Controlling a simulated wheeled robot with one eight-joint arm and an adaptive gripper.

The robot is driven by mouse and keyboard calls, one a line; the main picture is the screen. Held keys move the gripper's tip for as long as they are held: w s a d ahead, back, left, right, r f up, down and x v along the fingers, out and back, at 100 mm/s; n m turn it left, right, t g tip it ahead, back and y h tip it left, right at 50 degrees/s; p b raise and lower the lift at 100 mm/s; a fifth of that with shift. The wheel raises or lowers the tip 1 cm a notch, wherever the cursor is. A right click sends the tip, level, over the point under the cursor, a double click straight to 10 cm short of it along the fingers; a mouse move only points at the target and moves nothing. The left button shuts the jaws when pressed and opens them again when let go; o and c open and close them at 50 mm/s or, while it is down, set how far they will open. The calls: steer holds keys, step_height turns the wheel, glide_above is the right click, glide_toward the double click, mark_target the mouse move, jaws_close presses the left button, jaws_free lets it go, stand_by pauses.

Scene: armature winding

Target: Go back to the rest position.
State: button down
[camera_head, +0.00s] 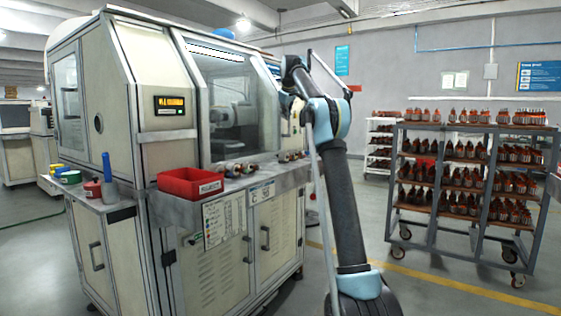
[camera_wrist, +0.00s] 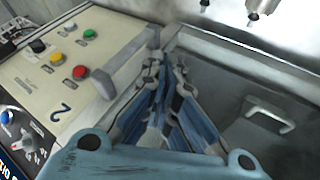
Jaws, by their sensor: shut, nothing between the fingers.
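My gripper (camera_wrist: 166,68) shows in the wrist view with its fingers drawn together and nothing between them. It is beside a beige control panel (camera_wrist: 108,35), which lies to the left of the fingers. In the head view my arm rises at the centre and bends over at the top towards the winding machine (camera_head: 172,60). My gripper is hidden behind the arm there.
The panel carries a red button (camera_wrist: 80,72), a green button (camera_wrist: 90,34) and knobs. A handle (camera_wrist: 268,114) is right of the fingers. A red bin (camera_head: 192,186) sits on the machine's ledge. A loaded rack (camera_head: 427,190) stands right, with floor between.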

steer(key=s+d+f+m+g, duration=0.1)
steer(key=s+d+f+m, duration=0.2)
steer(key=s, duration=0.9)
steer(key=s+d+f+g, duration=0.1)
steer(key=s+d+f, duration=0.35)
steer(key=s, duration=0.75)
steer(key=s+d+f+m+g, duration=0.15)
steer(key=s+f, duration=0.35)
steer(key=s, duration=0.7)
steer(key=s+d+f+m+g, duration=0.1)
steer(key=s+d+f+m, duration=0.1)
steer(key=s+f, duration=1.6)
steer(key=s+d+f+m, duration=0.2)
steer(key=s+f+m, duration=0.1)
steer(key=s+f, duration=1.5)
steer(key=shift+g+h, duration=0.3)
steer(key=shift+g, duration=0.05)
steer(key=shift+w+a+f, duration=0.1)
steer(key=shift+w+f, duration=0.05)
steer(key=shift+w, duration=0.25)
